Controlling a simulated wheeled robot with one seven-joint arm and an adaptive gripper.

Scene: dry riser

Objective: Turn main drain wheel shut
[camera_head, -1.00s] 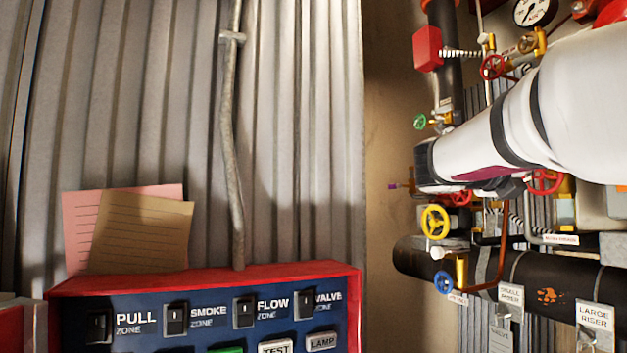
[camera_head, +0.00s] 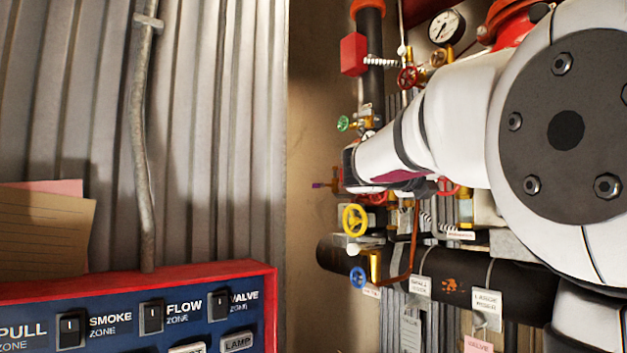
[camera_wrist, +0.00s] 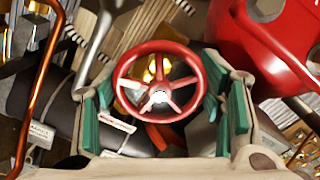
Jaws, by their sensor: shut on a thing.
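A red five-spoked wheel (camera_wrist: 160,85) fills the middle of the wrist view. My gripper (camera_wrist: 165,98) has its green-padded fingers on both sides of this wheel and is shut on it. I cannot tell for certain that this is the wheel in the wrist view. My arm hides the gripper's fingers in the head view.
A yellow wheel (camera_head: 355,220), a blue wheel (camera_head: 358,277) and a green wheel (camera_head: 343,124) sit left on the pipework. A thick black pipe (camera_head: 490,290) runs below. A red-framed switch panel (camera_head: 140,310) stands lower left. An orange-brown tube (camera_wrist: 40,85) passes left of my gripper.

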